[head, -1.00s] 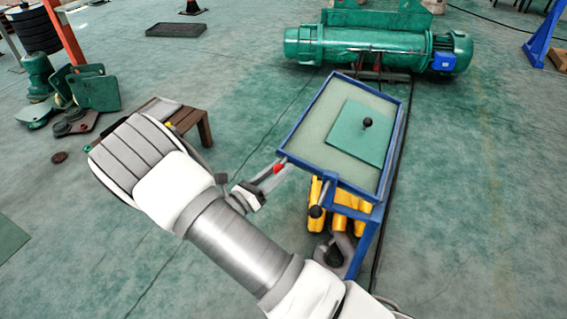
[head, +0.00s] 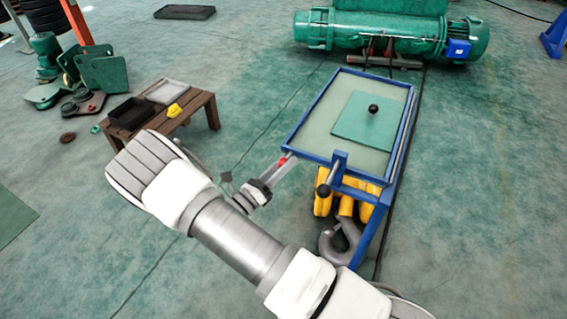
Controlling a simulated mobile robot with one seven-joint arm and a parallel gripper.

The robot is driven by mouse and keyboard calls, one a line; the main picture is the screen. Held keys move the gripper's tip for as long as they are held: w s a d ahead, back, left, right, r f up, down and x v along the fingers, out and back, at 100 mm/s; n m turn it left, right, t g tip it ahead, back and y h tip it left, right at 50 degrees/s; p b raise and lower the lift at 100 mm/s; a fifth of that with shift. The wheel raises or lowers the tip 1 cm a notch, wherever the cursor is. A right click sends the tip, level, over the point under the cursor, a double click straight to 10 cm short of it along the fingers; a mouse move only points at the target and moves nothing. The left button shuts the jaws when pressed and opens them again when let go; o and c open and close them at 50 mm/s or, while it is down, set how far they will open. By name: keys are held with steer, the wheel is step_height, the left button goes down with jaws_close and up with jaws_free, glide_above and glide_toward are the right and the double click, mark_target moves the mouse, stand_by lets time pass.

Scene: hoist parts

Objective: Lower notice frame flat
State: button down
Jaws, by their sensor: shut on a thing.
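A blue-edged rectangular panel (head: 312,139) with a pale green face, which I take to be the notice frame, sits on a blue stand (head: 371,240) in the head view. It looks flat or nearly so; I cannot tell its exact tilt. A darker green square plate (head: 358,128) with a black ball knob (head: 373,109) lies on it. My gripper (head: 283,164) is at the panel's near left corner, shut around a small red part there. The fingers are small in view, and whether the red part belongs to the panel is unclear.
A low brown bench (head: 196,107) with a black tray and a yellow item stands left of my arm. Yellow parts (head: 347,207) and a grey hook (head: 333,243) are under the panel. A green hoist (head: 385,36) lies behind. Floor to the right is clear.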

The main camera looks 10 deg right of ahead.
steer(key=shift+s+d+f, duration=0.15)
steer(key=shift+s+f, duration=0.05)
steer(key=shift+f, duration=0.1)
steer(key=c, duration=0.5)
jaws_free()
steer(key=shift+w+r, duration=0.1)
steer(key=shift+s+a, duration=0.25)
steer(key=shift+a, duration=0.25)
steer(key=v, duration=1.6)
steer(key=shift+s+a, duration=0.15)
